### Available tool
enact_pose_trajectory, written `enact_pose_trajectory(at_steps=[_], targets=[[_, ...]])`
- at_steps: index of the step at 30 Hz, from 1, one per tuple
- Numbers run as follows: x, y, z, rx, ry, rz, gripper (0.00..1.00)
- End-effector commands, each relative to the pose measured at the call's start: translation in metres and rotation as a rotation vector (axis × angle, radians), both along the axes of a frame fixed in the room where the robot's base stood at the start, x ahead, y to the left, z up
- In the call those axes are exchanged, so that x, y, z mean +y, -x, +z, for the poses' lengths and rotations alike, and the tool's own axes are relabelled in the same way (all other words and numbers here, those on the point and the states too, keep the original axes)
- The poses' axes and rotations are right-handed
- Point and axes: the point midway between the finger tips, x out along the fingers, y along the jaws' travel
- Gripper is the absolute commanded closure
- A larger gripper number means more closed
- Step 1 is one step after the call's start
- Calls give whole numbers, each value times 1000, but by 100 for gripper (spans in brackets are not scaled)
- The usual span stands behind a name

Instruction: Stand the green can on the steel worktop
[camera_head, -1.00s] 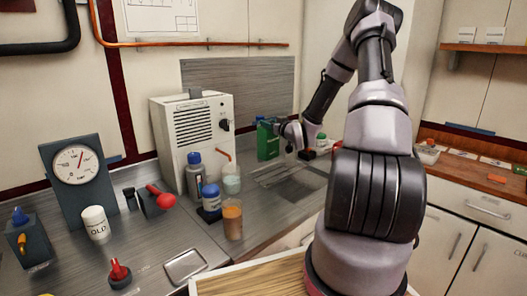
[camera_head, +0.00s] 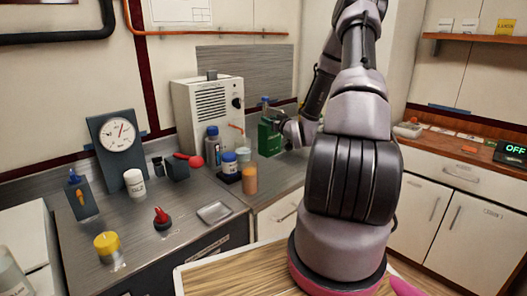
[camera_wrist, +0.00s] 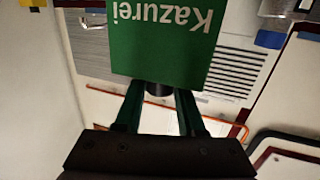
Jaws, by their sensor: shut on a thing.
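The green can (camera_head: 269,139) is a boxy green container, upright in the head view near the right part of the steel worktop (camera_head: 135,215). My gripper (camera_head: 280,124) is at its right side and shut on it. In the wrist view the can (camera_wrist: 165,45) fills the top middle with the word "Kazurei" upside down. A dark round part of it lies between the fingertips of my gripper (camera_wrist: 158,90). I cannot tell whether the can touches the surface below it.
A white vented box (camera_head: 208,115), a bottle (camera_head: 212,142), a blue-lidded jar (camera_head: 230,163) and an orange cup (camera_head: 250,180) stand left of the can. A gauge (camera_head: 118,133), a white jar (camera_head: 134,182), a red knob (camera_head: 161,216) and a tray (camera_head: 214,212) are further left.

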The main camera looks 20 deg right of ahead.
Motion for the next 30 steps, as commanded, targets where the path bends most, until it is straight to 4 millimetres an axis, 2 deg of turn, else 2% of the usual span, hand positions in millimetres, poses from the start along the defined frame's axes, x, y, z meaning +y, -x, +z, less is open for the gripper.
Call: enact_pose_trajectory(at_steps=[3,8,15,29,30], targets=[[0,-1,-16,-3,1,1,100],[0,-1,-28,-4,2,1,100],[0,-1,-60,-3,0,1,100],[0,-1,-67,-4,2,1,100],[0,0,-68,-1,1,0,50]])
